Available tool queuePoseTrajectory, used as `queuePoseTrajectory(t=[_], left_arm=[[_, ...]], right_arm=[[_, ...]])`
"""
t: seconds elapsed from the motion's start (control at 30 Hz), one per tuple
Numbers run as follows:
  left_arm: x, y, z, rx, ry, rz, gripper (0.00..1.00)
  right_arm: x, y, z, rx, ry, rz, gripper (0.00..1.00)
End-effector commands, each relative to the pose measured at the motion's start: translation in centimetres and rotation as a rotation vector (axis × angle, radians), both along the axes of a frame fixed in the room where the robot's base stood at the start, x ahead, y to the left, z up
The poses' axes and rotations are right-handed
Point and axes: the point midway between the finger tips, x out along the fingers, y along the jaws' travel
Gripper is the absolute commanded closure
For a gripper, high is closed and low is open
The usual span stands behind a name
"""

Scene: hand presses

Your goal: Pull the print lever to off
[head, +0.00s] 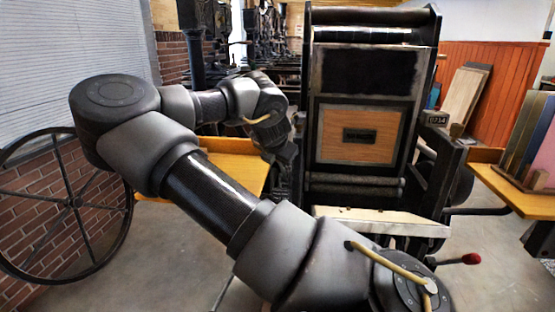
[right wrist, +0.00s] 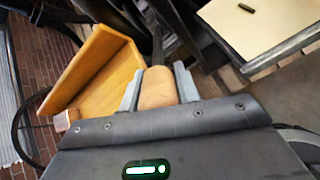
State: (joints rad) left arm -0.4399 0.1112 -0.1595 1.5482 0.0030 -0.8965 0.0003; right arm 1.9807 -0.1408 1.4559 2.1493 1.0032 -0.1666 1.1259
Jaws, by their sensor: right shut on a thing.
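The print lever shows in the right wrist view as a rounded wooden handle (right wrist: 157,90) on a dark metal rod. My right gripper (right wrist: 158,88) is shut on this handle, with one finger on each side of it. In the head view my right gripper (head: 284,158) is at the left side of the black hand press (head: 312,130), and the handle is hidden there. The press has a dark panel above a wooden block in a frame. My left gripper is not in view.
A wooden side table (head: 235,168) is left of the press, close to my right gripper. A large spoked wheel (head: 75,202) stands by the brick wall. A pale board (head: 385,219) juts out at the press's front. A red-knobbed lever (head: 470,259) is at lower right.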

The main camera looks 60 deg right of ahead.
Motion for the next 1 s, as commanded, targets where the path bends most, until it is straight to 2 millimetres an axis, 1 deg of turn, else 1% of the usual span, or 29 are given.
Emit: queuePoseTrajectory(t=[0.03, 0.27, 0.3, 0.43, 0.47, 0.77, 0.87, 1.0], left_arm=[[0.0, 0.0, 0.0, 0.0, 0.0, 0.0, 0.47], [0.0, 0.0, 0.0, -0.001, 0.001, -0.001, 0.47], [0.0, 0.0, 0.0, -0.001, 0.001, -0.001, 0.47], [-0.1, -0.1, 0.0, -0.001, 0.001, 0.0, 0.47], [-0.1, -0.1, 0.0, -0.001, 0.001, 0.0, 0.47], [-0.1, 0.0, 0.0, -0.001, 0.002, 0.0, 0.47], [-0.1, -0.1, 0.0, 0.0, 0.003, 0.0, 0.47], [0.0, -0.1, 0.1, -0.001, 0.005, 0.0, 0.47]], right_arm=[[-0.2, 0.4, -0.8, 0.023, 0.007, -0.005, 1.0], [-0.3, 0.4, -0.8, 0.024, 0.006, -0.006, 1.0], [-0.3, 0.4, -0.8, 0.024, 0.006, -0.006, 0.66], [-0.3, 0.3, -0.6, 0.02, 0.005, -0.006, 0.48], [-0.3, 0.3, -0.6, 0.018, 0.005, -0.006, 0.46], [-0.3, 0.2, -0.1, 0.011, 0.002, -0.006, 0.46], [-0.5, 0.8, 0.5, 0.011, 0.001, -0.005, 0.46], [-1.1, 2.4, 2.4, 0.009, -0.001, -0.004, 0.46]])
